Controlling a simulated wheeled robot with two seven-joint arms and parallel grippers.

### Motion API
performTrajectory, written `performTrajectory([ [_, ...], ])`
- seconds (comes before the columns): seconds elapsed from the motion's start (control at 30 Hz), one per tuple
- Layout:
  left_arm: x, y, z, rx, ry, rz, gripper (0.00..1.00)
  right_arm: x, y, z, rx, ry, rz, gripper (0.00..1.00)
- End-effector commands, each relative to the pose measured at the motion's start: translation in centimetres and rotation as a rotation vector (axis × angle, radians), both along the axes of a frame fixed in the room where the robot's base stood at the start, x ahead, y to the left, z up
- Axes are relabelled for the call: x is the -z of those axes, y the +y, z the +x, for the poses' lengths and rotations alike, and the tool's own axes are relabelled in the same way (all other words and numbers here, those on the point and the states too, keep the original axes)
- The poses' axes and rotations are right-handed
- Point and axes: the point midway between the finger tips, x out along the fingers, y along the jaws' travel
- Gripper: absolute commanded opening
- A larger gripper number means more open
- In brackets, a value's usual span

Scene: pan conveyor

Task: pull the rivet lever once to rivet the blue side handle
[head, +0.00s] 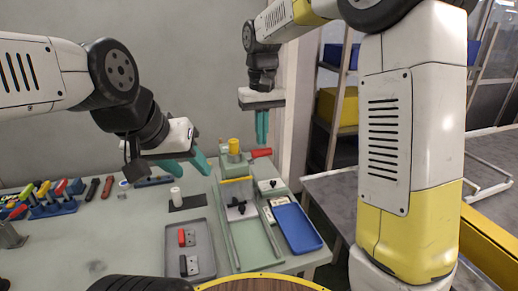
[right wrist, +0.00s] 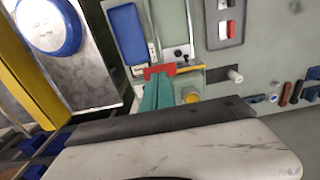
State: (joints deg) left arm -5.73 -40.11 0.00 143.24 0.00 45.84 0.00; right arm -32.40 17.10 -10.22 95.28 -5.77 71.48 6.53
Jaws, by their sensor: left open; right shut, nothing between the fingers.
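The rivet press (head: 234,160), green with a yellow cap, stands at the back of a green fixture (head: 222,215). Its red lever (head: 262,153) sticks out to the right. The lever also shows in the right wrist view (right wrist: 157,70), partly behind my fingers. My right gripper (head: 262,127) is shut and empty, pointing down above the lever; contact cannot be told. Its teal fingers show in the right wrist view (right wrist: 165,92). My left gripper (head: 189,164) is open and empty, left of the press. I cannot make out a blue side handle in the fixture.
A grey tray (head: 205,268) with a red and a black part lies left of the fixture. A blue tray (head: 297,228) lies right of it. A white cylinder (head: 177,195) stands on a dark pad. A blue rack (head: 52,209) with coloured handles is far left.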

Motion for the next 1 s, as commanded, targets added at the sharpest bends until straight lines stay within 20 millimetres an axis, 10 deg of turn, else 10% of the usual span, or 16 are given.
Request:
performTrajectory([
  [1.0,0.0,0.0,0.0,0.0,0.0,0.0,0.45,5.7,-0.4,-1.0,0.001,0.0,-0.001,0.0],
])
